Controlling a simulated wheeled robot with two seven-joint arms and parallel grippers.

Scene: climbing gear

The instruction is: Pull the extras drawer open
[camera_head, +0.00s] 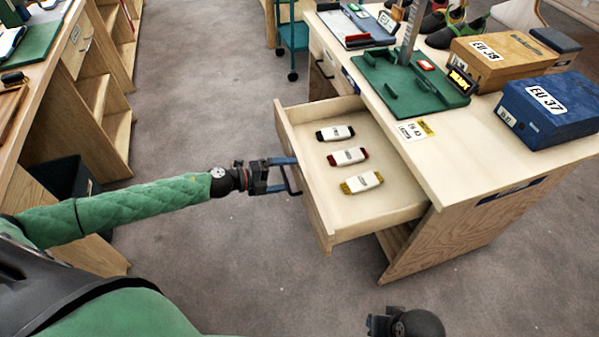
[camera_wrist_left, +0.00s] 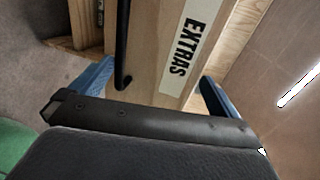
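The extras drawer (camera_head: 330,238) stands well open from the wooden desk in the head view. Three small white-labelled items lie in it, with black, red and yellow ends. In the left wrist view its front (camera_wrist_left: 150,65) bears a white EXTRAS label (camera_wrist_left: 187,45) and a dark bar handle (camera_wrist_left: 122,45). My left gripper (camera_head: 290,174) is at the drawer's front. Its blue fingers are wide apart in the left wrist view (camera_wrist_left: 150,88), with the handle between them, nearer the left finger. My right gripper (camera_head: 378,325) shows only partly at the bottom edge; its fingers cannot be made out.
The desktop holds a green tray (camera_head: 385,88), an EU 38 box (camera_head: 490,75), a blue EU 37 box (camera_head: 560,125) and shoes. A wooden shelf unit (camera_head: 95,85) stands at the left. Grey floor (camera_head: 210,80) is clear between them. A teal trolley (camera_head: 293,38) stands behind.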

